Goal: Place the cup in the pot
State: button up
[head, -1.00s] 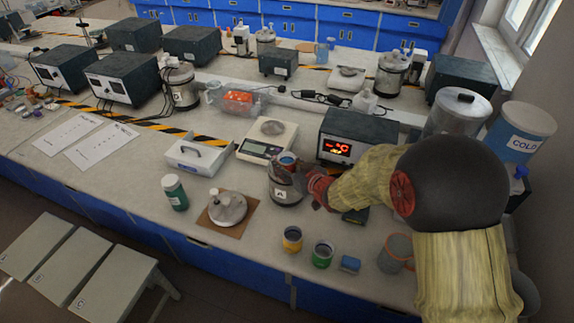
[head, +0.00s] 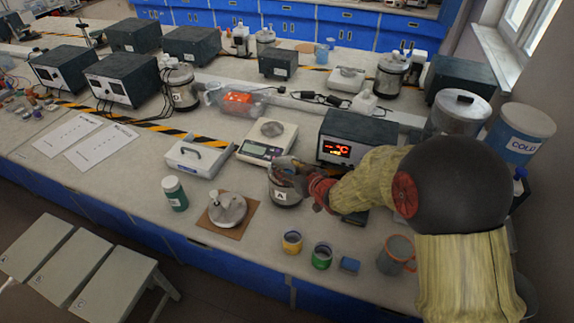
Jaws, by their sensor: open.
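The metal pot (head: 284,193), marked A, stands uncovered on the bench in front of the display box. My gripper (head: 288,170) is at the pot's mouth, reaching in from the right, with its jaws open. The blue-rimmed cup is not visible now; the pot wall and my gripper hide the pot's inside, so I cannot tell how the cup rests. A yellow cup (head: 292,242) and a green cup (head: 322,256) stand upright at the front edge.
A round metal lid (head: 228,207) lies on a brown board left of the pot. A green-white bottle (head: 175,193), a scale (head: 258,152), a display box (head: 352,140), a blue block (head: 349,265) and a grey mug (head: 396,255) stand around. Bare bench lies in front of the pot.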

jog(key=s+d+r+m+g+h+p, duration=0.1)
jog(key=s+d+r+m+h+p, duration=0.45)
jog(key=s+d+r, duration=1.25)
jog(key=s+r+g+h+b, duration=0.1)
jog(key=s+g, duration=0.1)
jog(key=s, duration=0.7)
jog(key=s+d+r+g+b, duration=0.1)
jog(key=s+g+b, duration=0.1)
jog(key=s, duration=0.8)
jog(key=shift+s+m+g+h, duration=0.25)
jog(key=shift+m+g+h, duration=0.1)
jog(key=shift+g, duration=0.05)
